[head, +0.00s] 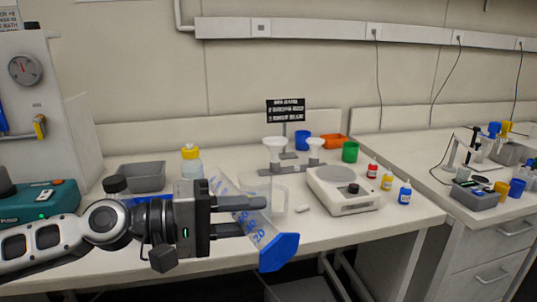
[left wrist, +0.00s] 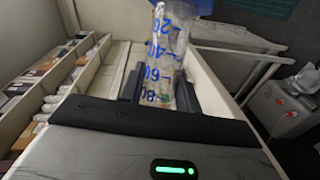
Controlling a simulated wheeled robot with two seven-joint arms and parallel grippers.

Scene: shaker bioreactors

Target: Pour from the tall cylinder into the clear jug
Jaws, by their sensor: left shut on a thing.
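The tall cylinder, clear with blue markings and a blue foot (head: 279,252), is held in my left gripper (head: 257,216) in the head view. It is strongly tilted, with its foot low at the right and its upper end to the upper left, partly hidden by the gripper. In the left wrist view the cylinder (left wrist: 165,45) stands between the two dark fingers (left wrist: 160,88), which are shut on it. The clear jug (head: 280,193) stands on the bench just behind the cylinder and is partly covered by it. I cannot tell any liquid level. My right gripper is out of view.
A white scale (head: 343,191) stands right of the jug, with red, yellow and blue small bottles (head: 387,181) beside it. A yellow-capped bottle (head: 191,160) and a grey tray (head: 142,176) stand at the left. A white stirring bar-like piece (head: 303,209) lies nearby.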

